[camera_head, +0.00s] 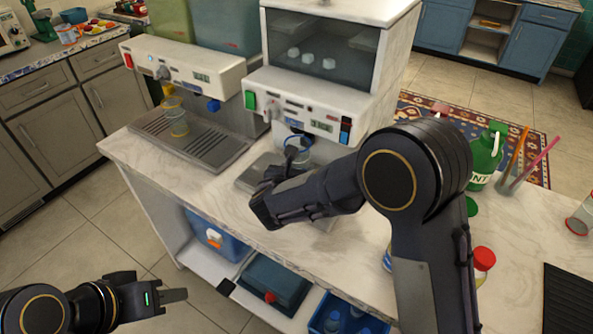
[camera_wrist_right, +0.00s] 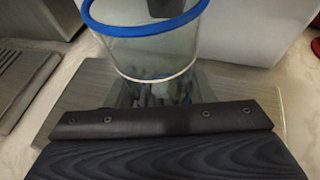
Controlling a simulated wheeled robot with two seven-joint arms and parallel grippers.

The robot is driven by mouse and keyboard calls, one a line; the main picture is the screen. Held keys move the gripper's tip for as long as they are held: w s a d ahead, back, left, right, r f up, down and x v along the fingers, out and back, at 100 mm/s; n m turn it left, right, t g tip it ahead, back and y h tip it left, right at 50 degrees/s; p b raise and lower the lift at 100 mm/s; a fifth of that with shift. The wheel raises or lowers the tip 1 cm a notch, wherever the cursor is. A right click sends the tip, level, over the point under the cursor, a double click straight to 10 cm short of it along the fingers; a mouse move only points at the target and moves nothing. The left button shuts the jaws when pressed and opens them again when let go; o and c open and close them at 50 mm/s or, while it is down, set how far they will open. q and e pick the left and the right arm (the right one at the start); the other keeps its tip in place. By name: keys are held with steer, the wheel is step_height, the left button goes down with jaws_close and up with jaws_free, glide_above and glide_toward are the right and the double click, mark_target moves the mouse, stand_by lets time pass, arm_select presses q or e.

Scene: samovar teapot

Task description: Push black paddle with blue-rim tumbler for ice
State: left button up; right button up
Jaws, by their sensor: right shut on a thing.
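The clear blue-rim tumbler (camera_head: 297,152) is upright under the front of the white ice machine (camera_head: 300,105), partly hidden by my right gripper and arm. Its blue rim and clear wall show large in the right wrist view (camera_wrist_right: 150,45). My right gripper (camera_head: 284,172) is shut on the tumbler; its fingertips are mostly hidden. Ice cubes (camera_head: 312,58) show behind the machine's dark window. My left gripper (camera_head: 170,294) is empty, low at the left, away from the counter; its jaw opening is unclear.
A yellow-rim tumbler (camera_head: 178,121) stands on the drip tray (camera_head: 215,150) of the left dispenser. At the right are a green bottle (camera_head: 487,155), a glass with straws (camera_head: 508,183) and a red-capped container (camera_head: 484,262). Bins (camera_head: 272,283) sit on the shelf below.

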steer(key=shift+w+d, duration=0.25)
steer(key=shift+w, duration=0.1)
steer(key=shift+s+a+b, duration=0.15)
steer(key=shift+s+a, duration=0.6)
steer(key=shift+s, duration=0.3)
steer(key=shift+s+a+b, duration=0.15)
steer(key=shift+s+a, duration=0.55)
steer(key=shift+s, duration=0.35)
steer(key=shift+s+a, duration=0.9)
steer(key=shift+s, duration=0.5)
steer(key=shift+s+a, duration=0.95)
steer(key=shift+s, duration=0.45)
steer(key=shift+s+a, duration=0.9)
steer(key=shift+s, duration=0.5)
